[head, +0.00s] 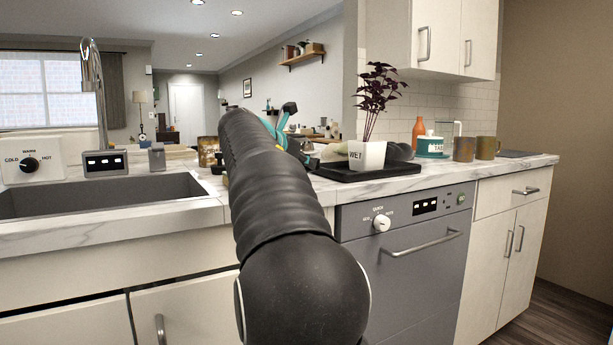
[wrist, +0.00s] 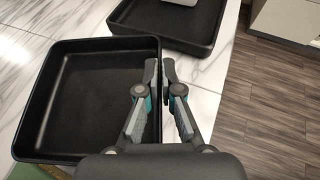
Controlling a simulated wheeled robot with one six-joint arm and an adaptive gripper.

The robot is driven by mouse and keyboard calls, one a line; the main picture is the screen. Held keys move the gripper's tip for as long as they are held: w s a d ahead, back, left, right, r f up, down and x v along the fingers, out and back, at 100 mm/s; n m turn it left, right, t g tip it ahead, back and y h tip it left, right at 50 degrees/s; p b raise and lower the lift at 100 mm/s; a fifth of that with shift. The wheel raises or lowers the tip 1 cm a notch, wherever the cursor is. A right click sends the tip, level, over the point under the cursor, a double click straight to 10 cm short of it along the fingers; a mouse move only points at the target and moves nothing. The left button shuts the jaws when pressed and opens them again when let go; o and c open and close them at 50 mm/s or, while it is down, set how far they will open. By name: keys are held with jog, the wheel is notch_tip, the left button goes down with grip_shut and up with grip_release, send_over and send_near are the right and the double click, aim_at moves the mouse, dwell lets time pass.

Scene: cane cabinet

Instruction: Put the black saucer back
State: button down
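The empty black saucer (wrist: 85,95), square with raised walls, fills the left of the wrist view. My gripper (wrist: 160,70) is at its right wall, one finger on each side of the rim, with only a narrow gap between them; it looks shut on that wall. A second black tray (wrist: 196,42) lies just beyond on the counter and bears a white pot. In the head view my arm hides most of my gripper (head: 285,118), and I cannot make out the saucer behind it.
The white pot (head: 366,155) with a dark plant stands on the second tray (head: 410,174). The sink (head: 110,197) is at left. Mugs (head: 464,149), an orange bottle (head: 418,132) and a teal-banded container (head: 432,147) stand farther right on the marble counter (head: 528,160).

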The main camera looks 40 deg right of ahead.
jog(key=shift+f, duration=1.25)
jog(key=shift+f+b, duration=0.1)
jog(key=shift+b, duration=0.2)
jog(key=c, duration=1.3)
grip_release()
jog(key=shift+a+r, duration=0.1)
jog(key=shift+r, duration=0.1)
jog(key=p+v, duration=0.1)
jog(key=v, duration=1)
jog(key=shift+a, duration=0.35)
jog(key=shift+s, duration=0.1)
